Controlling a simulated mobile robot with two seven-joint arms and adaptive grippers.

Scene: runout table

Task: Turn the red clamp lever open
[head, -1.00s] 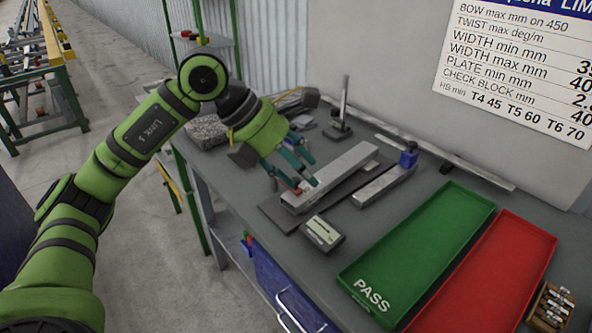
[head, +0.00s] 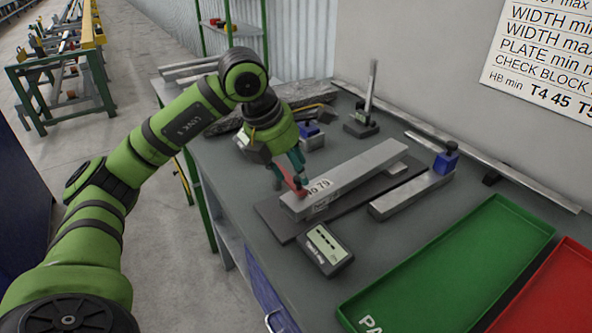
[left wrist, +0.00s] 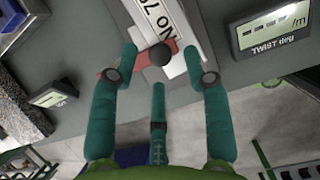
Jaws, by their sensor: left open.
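The red clamp lever (head: 293,182) is at the near left end of a pale grey bar (head: 352,175) labelled "NO 79", which lies on a dark plate. In the left wrist view the red lever (left wrist: 172,46) has a round black knob (left wrist: 160,54) and crosses the bar's end. My left gripper (head: 287,172) is open, its teal fingers pointing down at the lever and partly hiding it. In the left wrist view two fingertips stand either side of the knob, with a third finger below it. I cannot tell whether any finger touches the lever. My right gripper is not in view.
A gauge (head: 325,247) sits just in front of the plate. A second bar with a blue block (head: 446,162) lies to the right. A green tray (head: 450,270) and a red tray (head: 540,305) fill the right front. A stand (head: 362,125) is behind.

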